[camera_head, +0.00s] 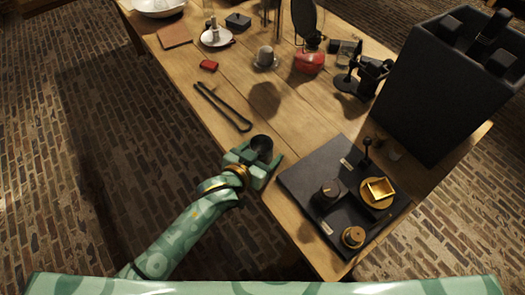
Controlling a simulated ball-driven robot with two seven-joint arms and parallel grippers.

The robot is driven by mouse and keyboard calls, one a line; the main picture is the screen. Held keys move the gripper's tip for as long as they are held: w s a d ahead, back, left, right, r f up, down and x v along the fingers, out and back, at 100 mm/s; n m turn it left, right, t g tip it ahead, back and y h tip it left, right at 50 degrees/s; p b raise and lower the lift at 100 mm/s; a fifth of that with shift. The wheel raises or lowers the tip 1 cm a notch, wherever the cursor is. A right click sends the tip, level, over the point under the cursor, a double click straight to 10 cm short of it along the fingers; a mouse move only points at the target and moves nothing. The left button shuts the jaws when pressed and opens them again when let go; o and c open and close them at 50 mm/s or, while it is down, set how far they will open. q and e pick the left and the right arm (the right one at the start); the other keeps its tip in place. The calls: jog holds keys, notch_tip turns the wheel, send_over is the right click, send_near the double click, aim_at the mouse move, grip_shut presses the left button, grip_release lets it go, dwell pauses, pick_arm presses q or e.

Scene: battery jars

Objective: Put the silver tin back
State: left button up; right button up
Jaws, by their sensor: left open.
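My left gripper (262,160) comes in from the lower left and is at the table's near left edge. Its jaws are open. A dark grey, round, cup-like tin (262,144) stands at the jaws, seemingly between the fingers; its lower part is hidden by them, and I cannot tell whether they touch it. Its colour looks dark in this light, so I cannot be sure it is the silver tin. A small grey metal cup (265,55) stands on a saucer farther back. My right gripper is not in view.
Black tongs (222,106) lie beyond the gripper. A red flask (309,58) and a large black box (440,90) stand farther off. The table's middle is fairly clear.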

pick_arm(q)
jog(key=p+v, duration=0.3)
jog(key=v, duration=0.8)
jog(key=shift+s+p, duration=0.25)
jog(key=shift+p, duration=0.1)
jog(key=shift+a, duration=0.1)
jog(key=s+a+f+g+y, duration=0.2)
jog(key=s+a+f, duration=0.2)
jog(key=f, duration=0.4)
jog(key=s+a+f+n+g+y, duration=0.1)
jog(key=s+a+f, duration=0.3)
jog(key=f, duration=0.5)
jog(key=s+a+f+g+y, duration=0.2)
jog(key=s+a+f, duration=0.2)
jog(key=f, duration=0.4)
jog(key=s+a+f+g, duration=0.2)
jog(key=s+f, duration=0.1)
jog(key=s, duration=0.5)
jog(key=s+a+f+n+g+y, duration=0.1)
jog(key=s+f, duration=0.3)
jog(key=s, duration=0.5)
jog(key=s+a+f+g+y, duration=0.1)
jog(key=s+a+f+g, duration=0.2)
jog(key=s, duration=0.5)
jog(key=shift+s+a+f, duration=0.35)
jog(key=shift+a, duration=0.25)
